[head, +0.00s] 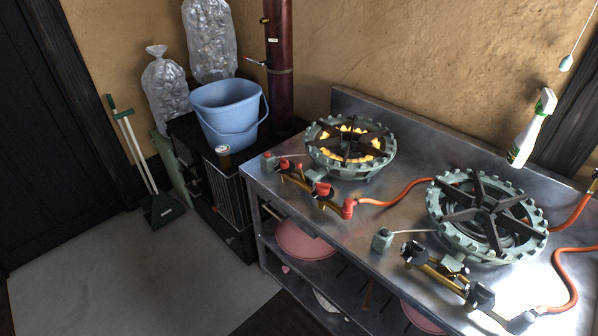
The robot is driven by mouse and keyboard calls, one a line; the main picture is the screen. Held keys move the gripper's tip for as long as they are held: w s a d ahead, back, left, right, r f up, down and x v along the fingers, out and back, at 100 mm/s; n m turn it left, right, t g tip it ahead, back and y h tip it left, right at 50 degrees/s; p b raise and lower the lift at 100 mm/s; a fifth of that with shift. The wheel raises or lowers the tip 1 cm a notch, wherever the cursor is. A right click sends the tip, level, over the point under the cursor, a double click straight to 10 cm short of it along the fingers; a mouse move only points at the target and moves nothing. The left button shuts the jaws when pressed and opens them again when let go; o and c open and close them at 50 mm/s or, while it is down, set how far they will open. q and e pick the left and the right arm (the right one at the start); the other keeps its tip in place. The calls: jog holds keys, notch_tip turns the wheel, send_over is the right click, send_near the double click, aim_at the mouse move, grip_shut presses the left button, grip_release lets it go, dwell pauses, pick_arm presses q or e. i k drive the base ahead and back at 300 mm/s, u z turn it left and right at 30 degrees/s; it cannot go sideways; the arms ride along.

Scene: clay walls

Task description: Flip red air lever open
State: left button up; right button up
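The left gas burner (350,148) is a green cast-iron ring with black pot supports, and yellow-orange flames show inside it. In front of it a brass valve pipe (300,180) carries red fittings: one near its left end (284,164), a red lever or knob (321,188) in the middle, and a red end piece (348,208) at the hose. Neither of my grippers is in view.
The steel counter (402,205) also holds an unlit right burner (487,217) with black-knobbed valves (450,268), orange hoses (400,193) and a spray bottle (530,130). A blue bucket (225,108) stands left of it. The grey floor (150,270) at left is clear.

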aim_at(299, 166)
jog(key=u, duration=0.55)
jog(key=k, duration=0.6)
jog(key=u, duration=1.1)
jog(key=i, duration=1.85)
jog(key=z, duration=1.25)
jog(key=i, duration=0.8)
jog(key=z, duration=0.85)
